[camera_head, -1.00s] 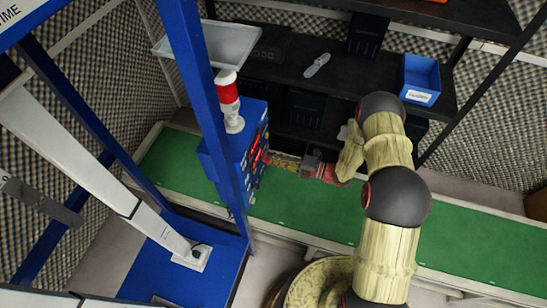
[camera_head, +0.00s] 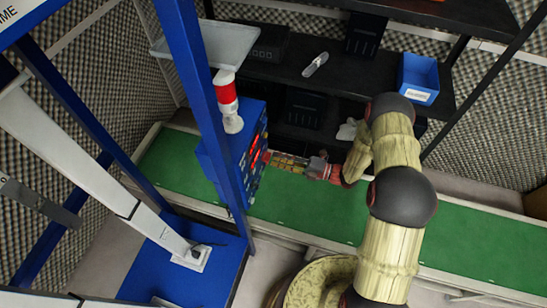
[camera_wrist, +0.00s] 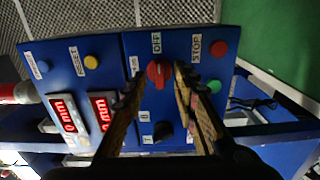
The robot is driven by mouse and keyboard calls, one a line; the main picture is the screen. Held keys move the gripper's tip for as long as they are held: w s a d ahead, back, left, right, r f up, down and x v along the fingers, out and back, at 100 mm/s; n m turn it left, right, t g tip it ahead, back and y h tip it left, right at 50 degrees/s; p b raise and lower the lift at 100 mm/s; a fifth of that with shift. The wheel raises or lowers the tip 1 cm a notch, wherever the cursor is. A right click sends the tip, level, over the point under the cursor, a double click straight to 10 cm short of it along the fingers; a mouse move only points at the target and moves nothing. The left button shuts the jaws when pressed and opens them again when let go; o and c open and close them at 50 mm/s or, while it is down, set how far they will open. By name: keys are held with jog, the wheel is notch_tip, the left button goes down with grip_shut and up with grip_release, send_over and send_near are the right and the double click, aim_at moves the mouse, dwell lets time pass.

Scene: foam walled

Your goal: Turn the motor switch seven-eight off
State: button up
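The blue control panel (camera_head: 240,150) stands at the left of the green conveyor in the head view. A black knob (camera_wrist: 163,131) is lower down. I cannot read which one is marked seven-eight. My gripper (camera_wrist: 157,80) is open, with one fingertip on either side of the red knob. The right fingertip is very close to it; contact is unclear. My gripper (camera_head: 290,163) reaches the panel's right face.
A red STOP button (camera_wrist: 218,48), a green button (camera_wrist: 214,86) and a yellow button (camera_wrist: 91,62) are near the knob. Two red-lit displays (camera_wrist: 104,108) are at left. A blue post (camera_head: 205,100) stands before the panel. The green conveyor (camera_head: 470,240) is clear at right.

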jog(key=v, duration=0.9)
